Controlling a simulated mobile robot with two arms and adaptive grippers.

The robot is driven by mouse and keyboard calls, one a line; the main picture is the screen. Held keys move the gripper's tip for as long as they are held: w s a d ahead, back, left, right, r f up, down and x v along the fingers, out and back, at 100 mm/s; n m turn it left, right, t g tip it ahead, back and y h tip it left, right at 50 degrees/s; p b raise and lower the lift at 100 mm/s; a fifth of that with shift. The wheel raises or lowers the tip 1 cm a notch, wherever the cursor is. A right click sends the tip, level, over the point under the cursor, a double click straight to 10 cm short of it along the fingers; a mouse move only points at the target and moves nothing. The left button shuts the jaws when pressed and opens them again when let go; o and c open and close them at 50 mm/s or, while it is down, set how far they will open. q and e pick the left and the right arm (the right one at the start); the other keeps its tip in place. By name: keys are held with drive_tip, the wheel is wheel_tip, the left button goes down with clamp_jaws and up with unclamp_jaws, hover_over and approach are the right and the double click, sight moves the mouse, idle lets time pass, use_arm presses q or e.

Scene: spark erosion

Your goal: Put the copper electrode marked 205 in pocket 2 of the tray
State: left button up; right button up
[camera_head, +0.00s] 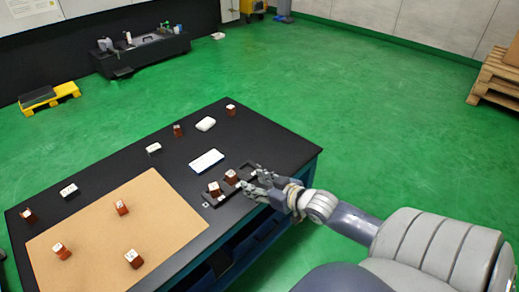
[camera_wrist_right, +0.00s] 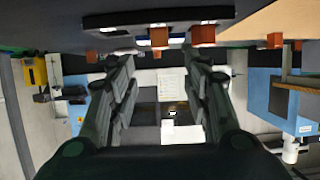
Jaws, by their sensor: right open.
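Several copper electrodes with white marked tops stand on the table; I cannot read the marks, so I cannot tell which is 205. Two copper electrodes, one (camera_head: 214,189) nearer and one (camera_head: 231,177) farther, stand in the dark tray (camera_head: 226,191) at the table's right edge. My right gripper (camera_head: 258,179) is open and empty, beside the tray's right end and partly covering it. In the right wrist view, which is upside down, the open fingers (camera_wrist_right: 160,66) are apart from the tray (camera_wrist_right: 120,20) and its electrodes (camera_wrist_right: 203,36). My left gripper is not in view.
Other electrodes stand on the tan mat (camera_head: 165,215) and the black table (camera_head: 110,185), including one (camera_head: 178,131) at the back. A blue-white pad (camera_head: 206,161), a white block (camera_head: 205,124) and small dark boxes (camera_head: 153,148) lie on the table. Green floor surrounds it.

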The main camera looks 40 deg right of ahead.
drive_tip(key=s+a+f+g, duration=0.5)
drive_tip(key=s+a, duration=0.4)
drive_tip(key=s, duration=0.1)
drive_tip(key=s+a+f+n+g+h, duration=0.1)
drive_tip(key=s+a+f+g, duration=0.4)
drive_tip(key=s+a, duration=0.4)
drive_tip(key=shift+s+f, duration=0.4)
drive_tip(key=shift+s, duration=0.4)
